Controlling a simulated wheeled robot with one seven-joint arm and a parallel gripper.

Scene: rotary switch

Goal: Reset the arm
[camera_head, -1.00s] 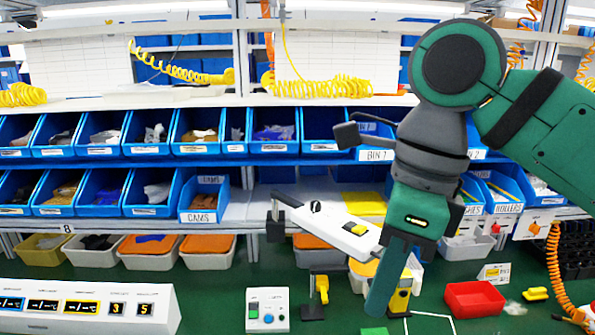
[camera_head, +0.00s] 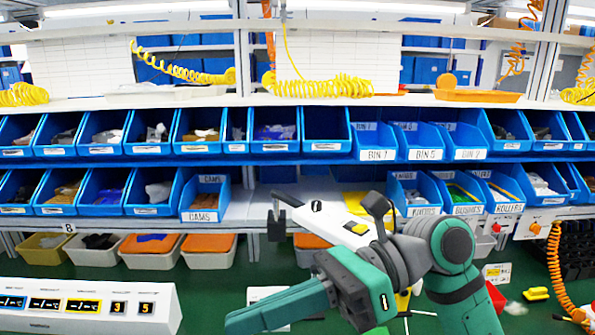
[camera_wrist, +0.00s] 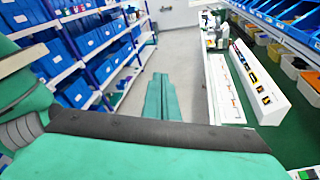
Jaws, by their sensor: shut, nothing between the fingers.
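My gripper (camera_head: 238,322) is at the end of my green and grey arm, low in the head view, left of centre above the green work surface. Its long green fingers point to the lower left and hold nothing. In the wrist view the fingers (camera_wrist: 165,98) lie side by side, closed, over the grey aisle floor.
A long white display panel (camera_head: 110,308) stands at lower left; in the wrist view it (camera_wrist: 262,88) runs along the bench right of the fingers. A white device (camera_head: 338,228) sits behind my arm. Blue bins (camera_head: 300,140) line the shelves. The aisle floor (camera_wrist: 195,80) is open.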

